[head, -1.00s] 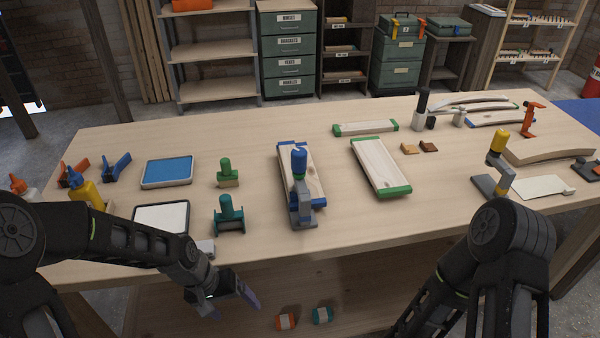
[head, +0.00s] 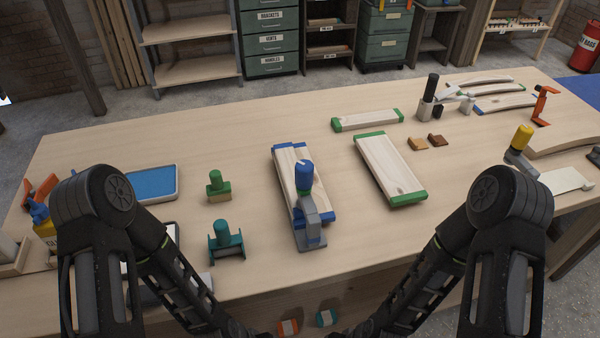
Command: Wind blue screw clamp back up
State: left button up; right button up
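The blue screw clamp (head: 308,208) stands upright near the table's front edge in the head view. It has a blue knob on top and a grey frame and base. It sits at the near end of a pair of pale boards with blue ends (head: 291,168); the knob hides part of them. I cannot tell whether its screw presses on the wood. My two arms reach down on either side, and both grippers are out of view below the bottom edge.
A green-ended board (head: 388,165) lies right of the clamp. Green (head: 218,186) and teal (head: 226,240) tools stand to its left. A yellow-knobbed clamp (head: 520,141) is at the right. Small wood blocks (head: 418,143) lie behind. The workbench (head: 270,272) is bare along its front middle.

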aim_at(305, 169)
jog(key=l+u, duration=0.2)
jog(key=l, duration=0.2)
jog(key=k+l+u, duration=0.2)
jog(key=l, duration=0.15)
jog(key=k+l+u, duration=0.2)
jog(key=l, duration=0.2)
jog(key=l+u, duration=0.2)
jog(key=l, duration=0.15)
jog(key=k+l+u, duration=0.2)
jog(key=l, duration=0.15)
